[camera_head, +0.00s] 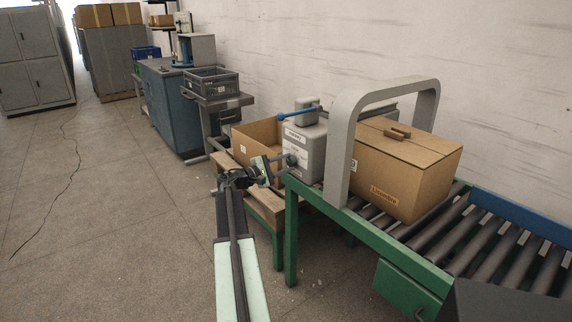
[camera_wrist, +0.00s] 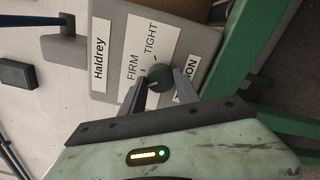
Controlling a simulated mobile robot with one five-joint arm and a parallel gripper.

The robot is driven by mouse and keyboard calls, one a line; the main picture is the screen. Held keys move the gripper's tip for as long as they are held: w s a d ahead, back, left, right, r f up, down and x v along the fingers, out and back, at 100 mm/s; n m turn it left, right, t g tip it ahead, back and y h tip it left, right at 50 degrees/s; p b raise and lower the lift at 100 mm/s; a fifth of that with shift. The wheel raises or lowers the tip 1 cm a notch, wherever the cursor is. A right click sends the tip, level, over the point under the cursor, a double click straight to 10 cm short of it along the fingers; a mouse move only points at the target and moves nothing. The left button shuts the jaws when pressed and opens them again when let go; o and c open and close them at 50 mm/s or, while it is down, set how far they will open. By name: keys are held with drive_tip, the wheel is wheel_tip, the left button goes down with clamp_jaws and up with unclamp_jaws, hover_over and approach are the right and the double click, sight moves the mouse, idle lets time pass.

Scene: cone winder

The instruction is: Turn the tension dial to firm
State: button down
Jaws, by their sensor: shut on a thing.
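The tension dial (camera_wrist: 159,75) is a dark round knob on the grey face of a machine (camera_head: 308,150). In the wrist view the face (camera_wrist: 112,52) bears the words Haldrey, FIRM and TIGHT, and a label ending in "ION" partly hidden by a finger. My gripper (camera_wrist: 161,86) is shut on the dial, one finger on each side. A small pale mark shows on the dial's lower left edge; I cannot tell for certain which word it points at. In the head view my gripper (camera_head: 282,163) reaches the machine's front, and the dial is hard to make out.
A grey arch (camera_head: 340,150) and a closed cardboard box (camera_head: 405,180) stand on the green roller conveyor (camera_head: 400,258) at right. An open carton (camera_head: 252,143) sits left of the machine. A blue-handled lever (camera_head: 296,115) is on top. The floor at left is clear.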

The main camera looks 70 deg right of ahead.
drive_tip(key=m, duration=0.3)
drive_tip(key=shift+a+f+m, duration=0.1)
drive_tip(key=shift+a+m, duration=0.05)
drive_tip(key=shift+m, duration=1.95)
drive_tip(key=c, duration=0.9)
unclamp_jaws()
drive_tip(key=v, duration=0.7)
drive_tip(key=shift+w+a, duration=0.2)
drive_tip(key=shift+a, duration=0.1)
